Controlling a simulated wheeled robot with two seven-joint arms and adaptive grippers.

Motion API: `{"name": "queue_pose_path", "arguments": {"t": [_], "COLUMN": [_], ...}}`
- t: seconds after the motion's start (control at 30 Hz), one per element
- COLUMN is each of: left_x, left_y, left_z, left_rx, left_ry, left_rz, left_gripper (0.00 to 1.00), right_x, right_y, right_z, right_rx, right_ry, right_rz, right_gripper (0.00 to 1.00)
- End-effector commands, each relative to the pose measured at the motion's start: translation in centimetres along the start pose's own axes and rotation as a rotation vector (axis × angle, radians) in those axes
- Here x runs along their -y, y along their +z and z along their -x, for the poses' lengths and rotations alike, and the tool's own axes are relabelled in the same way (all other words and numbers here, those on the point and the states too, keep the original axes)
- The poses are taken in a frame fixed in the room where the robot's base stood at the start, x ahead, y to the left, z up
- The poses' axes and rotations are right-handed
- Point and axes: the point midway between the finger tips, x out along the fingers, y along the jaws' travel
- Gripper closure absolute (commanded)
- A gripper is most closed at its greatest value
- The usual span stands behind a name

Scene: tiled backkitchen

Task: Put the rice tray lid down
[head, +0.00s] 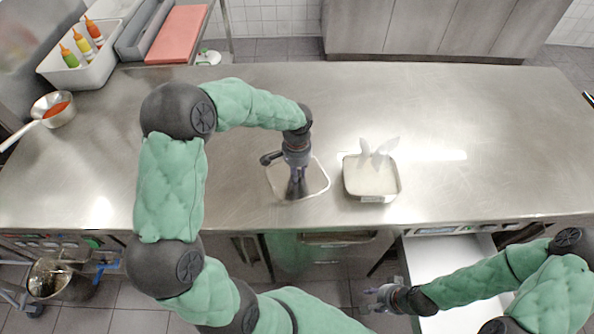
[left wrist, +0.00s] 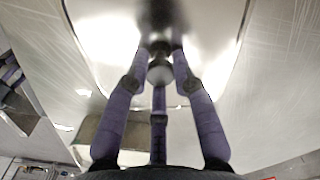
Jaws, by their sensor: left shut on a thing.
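The rice tray lid (head: 318,181) is a rounded metal lid with a pale rim, left of the rice tray and over the steel counter. My left gripper (head: 296,188) points down at it and hides its middle. In the left wrist view the fingers are shut on the dark knob of the lid (left wrist: 100,40). I cannot tell whether the lid touches the counter. The rice tray (head: 372,197) stands uncovered on the counter, holding white rice and two pale upright pieces. My right gripper (head: 376,298) is empty in front of the counter, its fingers apart.
The steel counter (head: 480,120) is clear to the right and behind. A pan (head: 60,110) with red sauce and a white bin (head: 85,72) of bottles are at the left. A red board (head: 178,35) lies behind. An open white drawer (head: 455,262) is below.

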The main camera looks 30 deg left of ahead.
Motion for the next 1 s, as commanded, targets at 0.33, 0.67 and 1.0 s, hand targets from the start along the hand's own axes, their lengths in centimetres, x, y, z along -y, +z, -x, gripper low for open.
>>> {"name": "queue_pose_path", "arguments": {"t": [0.33, 0.67, 1.0], "left_x": [0.0, 0.0, 0.0], "left_y": [0.0, 0.0, -0.1], "left_z": [-0.3, 1.0, 7.6], "left_rx": [0.001, -0.001, -0.003], "left_ry": [0.000, 0.000, -0.001], "left_rz": [0.000, 0.000, 0.000], "left_gripper": [0.51, 0.51, 0.51], "right_x": [-0.1, 0.1, 0.6], "right_y": [0.0, 0.0, 0.1], "right_z": [-0.1, 0.3, 1.8], "right_rx": [0.000, 0.000, 0.000], "right_ry": [0.000, 0.000, 0.000], "right_rz": [0.000, 0.000, 0.000], "right_gripper": [0.60, 0.60, 0.60]}}
